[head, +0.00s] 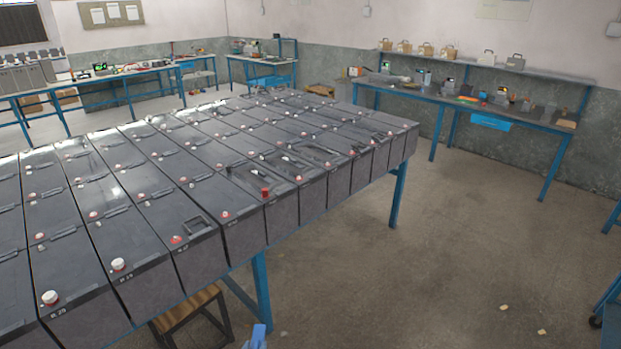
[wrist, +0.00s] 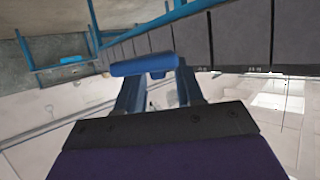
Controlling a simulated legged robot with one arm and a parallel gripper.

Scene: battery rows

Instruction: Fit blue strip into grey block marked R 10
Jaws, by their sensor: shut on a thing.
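My gripper (wrist: 158,88) is shut on the blue strip (wrist: 145,64), which lies crosswise between the fingertips in the wrist view. In the head view a small blue piece (head: 257,337) shows at the bottom edge, in front of the bench and below the block tops; I cannot tell if it is strip or fingertip. The grey blocks stand in close rows on the bench. A near block (head: 75,325) reads R 20. The other front labels are too small to read surely, so I cannot pick out R 10.
The blocks rest on a blue-legged bench (head: 262,290). A wooden stool (head: 187,318) stands under its near edge. Several blocks carry red or white caps. A side table (head: 440,97) with small items stands along the right wall. The floor (head: 420,270) to the right is mostly clear.

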